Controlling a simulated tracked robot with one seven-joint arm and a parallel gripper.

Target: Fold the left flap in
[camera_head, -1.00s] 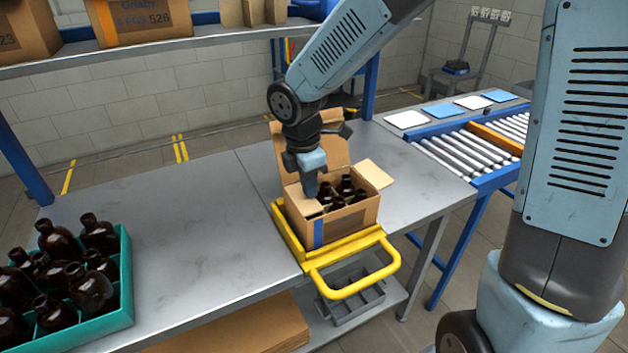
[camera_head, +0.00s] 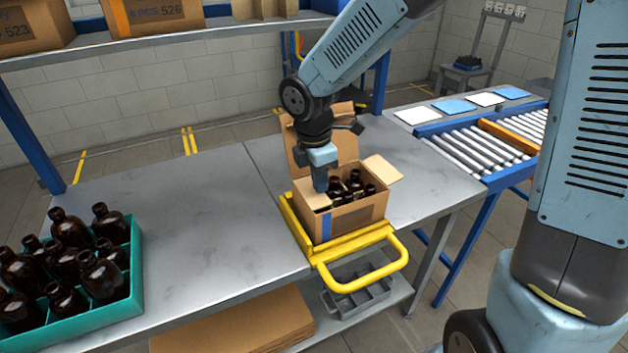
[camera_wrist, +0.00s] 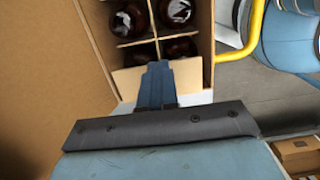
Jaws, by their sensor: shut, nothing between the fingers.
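An open cardboard box (camera_head: 357,220) with dark amber bottles (camera_head: 352,184) in it stands on the table. Its left flap (camera_head: 311,198) leans inward over the left end of the box; it also shows in the wrist view (camera_wrist: 188,76), on both sides of my fingers. My gripper (camera_head: 320,188) is shut and empty, pointing down at this flap; in the wrist view its fingertips (camera_wrist: 158,66) overlap the flap. Whether they touch it is hard to tell. The right flap (camera_head: 383,168) spreads outward. The tall back flap (camera_head: 346,143) stands up behind my gripper.
The box sits in a yellow holder (camera_head: 345,243) with a loop handle at the table's front edge. A teal crate (camera_head: 118,312) of bottles stands at the left. The metal table (camera_head: 205,210) between them is clear. A roller conveyor (camera_head: 475,150) lies to the right.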

